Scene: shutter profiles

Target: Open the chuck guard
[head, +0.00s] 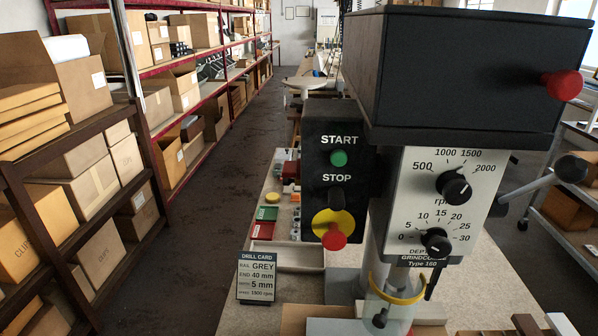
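The drill press stands at the right, with a dark head housing (470,70) on top and a pale dial panel (450,205) below it. The chuck guard (398,291) is a clear shield with a yellow band, under the panel near the bottom edge. It hangs upright around the area below the spindle. The chuck inside is hard to make out. Neither of my grippers is in view.
A black START/STOP box (335,175) with a red button hangs left of the panel. A drill card (257,278) stands on the bench at the left. A feed lever (540,185) with a black knob sticks out right. Shelves (90,190) with boxes line the left aisle.

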